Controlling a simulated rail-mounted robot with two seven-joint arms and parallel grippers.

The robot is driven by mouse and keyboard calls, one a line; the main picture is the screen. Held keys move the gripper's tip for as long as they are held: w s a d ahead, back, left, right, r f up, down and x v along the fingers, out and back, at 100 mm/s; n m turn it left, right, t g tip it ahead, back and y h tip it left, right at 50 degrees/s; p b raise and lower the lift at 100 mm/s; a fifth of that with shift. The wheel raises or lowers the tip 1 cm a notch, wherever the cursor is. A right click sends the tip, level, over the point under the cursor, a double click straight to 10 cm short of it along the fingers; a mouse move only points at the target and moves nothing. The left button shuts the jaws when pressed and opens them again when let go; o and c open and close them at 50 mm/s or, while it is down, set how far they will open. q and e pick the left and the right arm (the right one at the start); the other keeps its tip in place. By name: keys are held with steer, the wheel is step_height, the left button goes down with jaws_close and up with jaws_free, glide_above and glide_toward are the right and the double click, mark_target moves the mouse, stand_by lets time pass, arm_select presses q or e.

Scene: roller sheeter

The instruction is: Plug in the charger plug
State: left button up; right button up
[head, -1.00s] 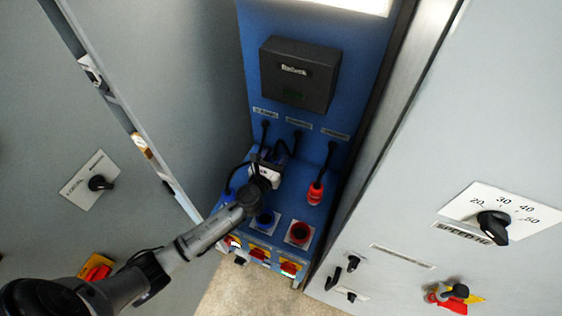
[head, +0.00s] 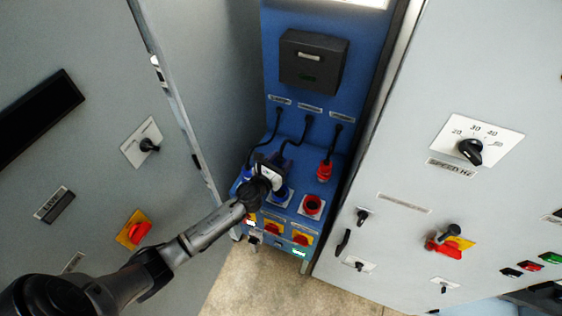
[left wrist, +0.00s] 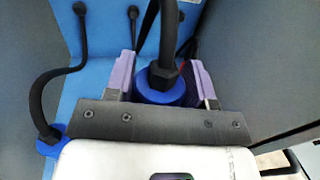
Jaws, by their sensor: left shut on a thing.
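My left gripper (head: 272,180) is shut on a blue plug (left wrist: 160,92) with a thick black cable, between purple finger pads in the left wrist view. In the head view the held blue plug (head: 282,191) is at the middle blue socket (head: 270,197) on the blue box. The gripper hides much of this spot, so I cannot tell how far the plug sits in. Another blue plug on a curved black cable (left wrist: 47,145) is at the left of the box. My right gripper is not in view.
A red plug (head: 324,171) hangs from its cable above a red socket (head: 312,205). Red and yellow switches (head: 302,239) line the box's front. A black charger unit (head: 313,61) is on the panel behind. Grey cabinets (head: 95,110) flank the box closely on both sides.

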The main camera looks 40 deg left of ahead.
arm_select(q)
steer(key=shift+f+b, duration=0.8)
steer(key=shift+f, duration=0.15)
step_height(320, 180, down, 4)
steer(key=b, duration=0.3)
steer(key=shift+r, duration=0.25)
steer(key=shift+f+b, duration=0.35)
steer(key=shift+b, duration=0.25)
steer(key=shift+f+b, duration=0.4)
steer(key=shift+f, duration=0.05)
steer(key=shift+f+b, duration=0.95)
steer(key=shift+f, duration=0.05)
steer(key=shift+f+b, duration=1.1)
steer(key=shift+f, duration=0.05)
